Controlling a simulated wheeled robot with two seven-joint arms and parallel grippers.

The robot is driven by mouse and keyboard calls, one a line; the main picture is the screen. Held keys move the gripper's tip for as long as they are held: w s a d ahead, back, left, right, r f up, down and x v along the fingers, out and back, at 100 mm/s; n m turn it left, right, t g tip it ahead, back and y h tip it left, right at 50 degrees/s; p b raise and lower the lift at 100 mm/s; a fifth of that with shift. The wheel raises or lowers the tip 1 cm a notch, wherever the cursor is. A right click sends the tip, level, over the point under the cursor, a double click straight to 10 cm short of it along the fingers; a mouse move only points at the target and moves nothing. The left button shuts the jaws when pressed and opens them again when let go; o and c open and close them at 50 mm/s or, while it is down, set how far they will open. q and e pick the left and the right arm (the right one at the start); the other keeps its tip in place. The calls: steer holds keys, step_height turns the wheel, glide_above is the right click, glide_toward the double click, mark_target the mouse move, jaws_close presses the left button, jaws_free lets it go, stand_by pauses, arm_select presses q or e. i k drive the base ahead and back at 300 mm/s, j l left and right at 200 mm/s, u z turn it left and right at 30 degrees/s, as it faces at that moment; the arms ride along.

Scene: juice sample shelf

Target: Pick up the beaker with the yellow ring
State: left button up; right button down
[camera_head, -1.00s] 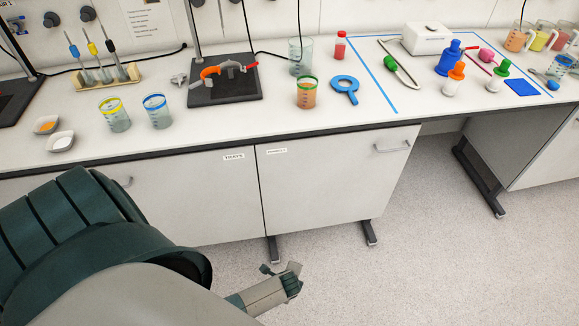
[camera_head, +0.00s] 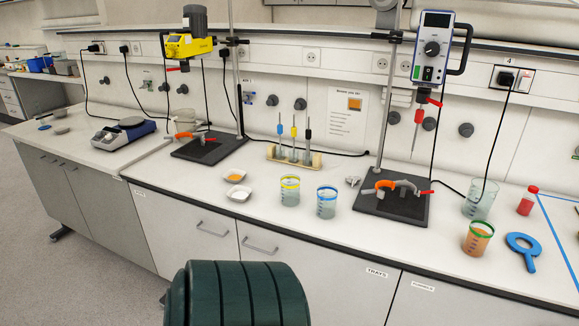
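The beaker with the yellow ring (camera_head: 290,191) stands upright on the white bench top (camera_head: 262,222), near its front edge, in the middle of the head view. A similar beaker with a blue ring (camera_head: 326,203) stands just to its right, apart from it. Two small white dishes are to its left. A dark green part of my arm shows at the bottom, below the bench edge. Neither of my grippers is in view.
Behind the beakers stands a pipette rack (camera_head: 294,155). The upper dish (camera_head: 234,175) holds something orange; the lower dish (camera_head: 238,193) is nearer the edge. Stand bases flank the area, left (camera_head: 209,148) and right (camera_head: 395,207). An orange-filled beaker (camera_head: 478,239) stands far right.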

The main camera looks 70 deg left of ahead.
mark_target(290, 190)
steer(key=u, duration=2.5)
steer(key=i+l, duration=0.3)
steer(key=i, duration=0.15)
